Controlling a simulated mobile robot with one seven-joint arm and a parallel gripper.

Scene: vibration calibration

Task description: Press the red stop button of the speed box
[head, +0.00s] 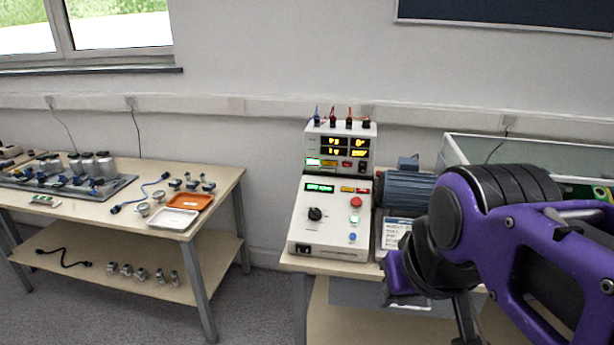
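The speed box (327,240) is a white sloped console on the right-hand table. Its red stop button (356,202) sits on the upper right of the panel, above a green and a blue button. A black knob (315,214) is to the left, and a small green display is lit above. My purple and black arm comes in from the right. The end of it, with my gripper (405,285), is low and to the right of the speed box, apart from the button. The fingers are not clear enough to tell open from shut.
A power supply (340,147) with lit displays stands behind the speed box. A blue-grey motor (405,189) is to its right, partly behind my arm. A left table (100,222) holds an orange tray, a white tray and small parts. A floor gap separates the tables.

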